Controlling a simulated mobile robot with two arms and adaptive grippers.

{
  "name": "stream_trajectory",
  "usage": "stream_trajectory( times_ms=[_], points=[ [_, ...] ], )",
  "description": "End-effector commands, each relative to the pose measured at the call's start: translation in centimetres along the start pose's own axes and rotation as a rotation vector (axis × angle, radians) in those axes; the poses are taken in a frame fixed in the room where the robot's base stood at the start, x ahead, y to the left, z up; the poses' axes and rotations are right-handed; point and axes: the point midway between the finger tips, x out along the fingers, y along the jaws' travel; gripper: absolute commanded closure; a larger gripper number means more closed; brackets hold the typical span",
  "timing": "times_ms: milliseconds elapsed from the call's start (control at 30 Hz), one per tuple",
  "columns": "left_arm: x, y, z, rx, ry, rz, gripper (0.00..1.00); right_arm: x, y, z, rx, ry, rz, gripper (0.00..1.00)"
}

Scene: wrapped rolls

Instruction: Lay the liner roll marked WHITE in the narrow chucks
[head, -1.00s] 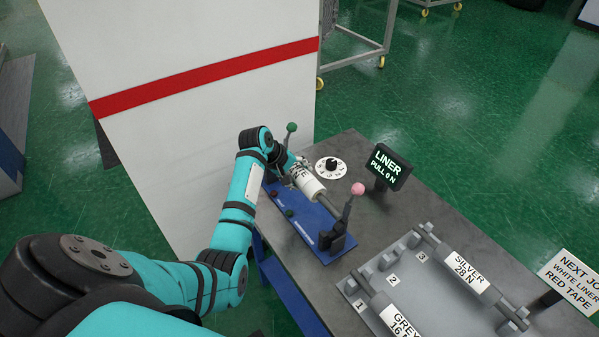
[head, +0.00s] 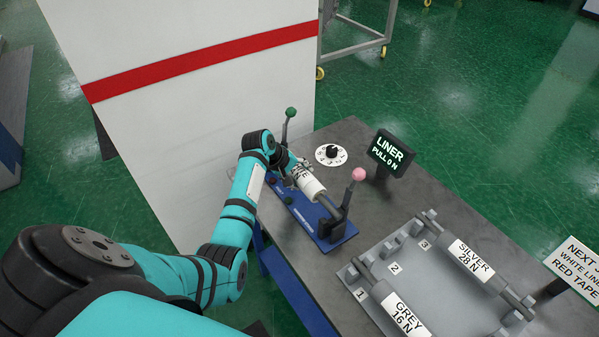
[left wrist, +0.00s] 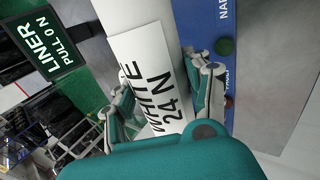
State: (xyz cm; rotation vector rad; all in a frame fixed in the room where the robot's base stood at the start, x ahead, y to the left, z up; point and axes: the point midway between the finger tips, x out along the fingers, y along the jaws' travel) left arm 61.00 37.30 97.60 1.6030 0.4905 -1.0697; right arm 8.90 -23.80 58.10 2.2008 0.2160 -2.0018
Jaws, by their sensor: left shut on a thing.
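The liner roll marked WHITE 24 N (head: 309,186) lies lengthwise over the blue chuck stand (head: 337,235), between the lever with the green knob (head: 291,112) and the lever with the pink knob (head: 359,174). My left gripper (head: 292,177) is shut on the roll, its fingers on either side of the label. In the left wrist view the white roll (left wrist: 138,18) and its label (left wrist: 150,75) fill the middle, between the fingers. The blue stand (left wrist: 222,14) shows close beside it. I cannot tell whether the roll's ends rest in the chucks. My right gripper is not in view.
A grey rack (head: 398,251) holds the GREY 16 N roll (head: 398,309) and the SILVER 28 N roll (head: 470,262); slot 2 between them is empty. A display (head: 391,152) reads LINER PULL 0 N. A dial (head: 332,154) and a job sign (head: 574,265) stand on the table.

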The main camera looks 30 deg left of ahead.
Motion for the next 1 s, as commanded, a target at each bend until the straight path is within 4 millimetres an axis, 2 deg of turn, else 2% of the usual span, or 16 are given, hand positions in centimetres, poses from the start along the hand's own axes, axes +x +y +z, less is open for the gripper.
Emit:
stream_trajectory(
  times_ms=[400, 900, 933, 1000],
  points=[
    [2.2, -1.4, -0.1, 0.000, 0.001, 0.003, 1.00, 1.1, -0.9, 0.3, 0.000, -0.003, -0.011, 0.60],
    [2.6, -1.6, -0.1, 0.001, 0.002, 0.004, 1.00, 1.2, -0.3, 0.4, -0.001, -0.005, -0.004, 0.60],
    [2.6, -1.6, -0.1, 0.001, 0.002, 0.004, 0.46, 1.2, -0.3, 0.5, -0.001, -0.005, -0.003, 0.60],
    [2.6, -1.6, -0.1, 0.001, 0.002, 0.003, 0.37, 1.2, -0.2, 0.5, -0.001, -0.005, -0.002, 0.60]
  ],
)
